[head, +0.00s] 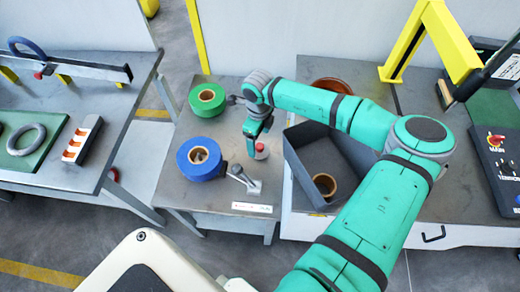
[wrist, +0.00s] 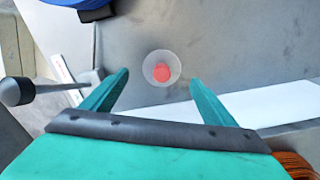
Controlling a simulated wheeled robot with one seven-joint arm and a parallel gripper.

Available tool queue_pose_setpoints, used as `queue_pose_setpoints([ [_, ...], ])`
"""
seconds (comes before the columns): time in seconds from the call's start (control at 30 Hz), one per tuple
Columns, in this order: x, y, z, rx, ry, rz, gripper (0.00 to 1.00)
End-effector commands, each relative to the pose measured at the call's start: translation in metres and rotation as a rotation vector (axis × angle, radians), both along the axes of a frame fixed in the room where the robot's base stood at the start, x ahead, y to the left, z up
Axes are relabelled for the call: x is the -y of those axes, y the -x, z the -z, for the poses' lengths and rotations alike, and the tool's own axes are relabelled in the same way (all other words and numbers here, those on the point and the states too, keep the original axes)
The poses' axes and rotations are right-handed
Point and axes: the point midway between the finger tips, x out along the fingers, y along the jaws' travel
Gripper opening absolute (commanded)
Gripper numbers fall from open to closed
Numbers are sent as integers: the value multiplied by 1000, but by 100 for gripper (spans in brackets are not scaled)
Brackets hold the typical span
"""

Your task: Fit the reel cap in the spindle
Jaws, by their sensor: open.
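A small round piece with a red middle and a pale grey rim, which looks like the reel cap (head: 261,151), is on the grey steel table. The wrist view shows it from above as a pale disc with a red centre (wrist: 161,69). My gripper (head: 256,132) points down just over it, partly covering it in the head view. In the wrist view the fingers of my gripper (wrist: 160,77) are apart and empty, one on each side of the cap, with no contact visible. I cannot make out which part is the spindle.
A blue tape roll (head: 200,159) and a green one (head: 207,99) lie left of my gripper. A ball-ended lever (head: 240,174) stands close by at the front; its knob (wrist: 14,91) shows in the wrist view. A grey bin (head: 310,170) with a brown ring (head: 325,184) is to the right.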

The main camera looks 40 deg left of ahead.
Motion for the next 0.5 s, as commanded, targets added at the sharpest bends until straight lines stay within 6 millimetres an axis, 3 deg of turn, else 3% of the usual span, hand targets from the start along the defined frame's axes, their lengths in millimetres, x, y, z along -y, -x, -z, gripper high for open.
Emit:
queue_pose_setpoints([
  [0.5, 1, -4, 52, -2, -1, 2, 80],
])
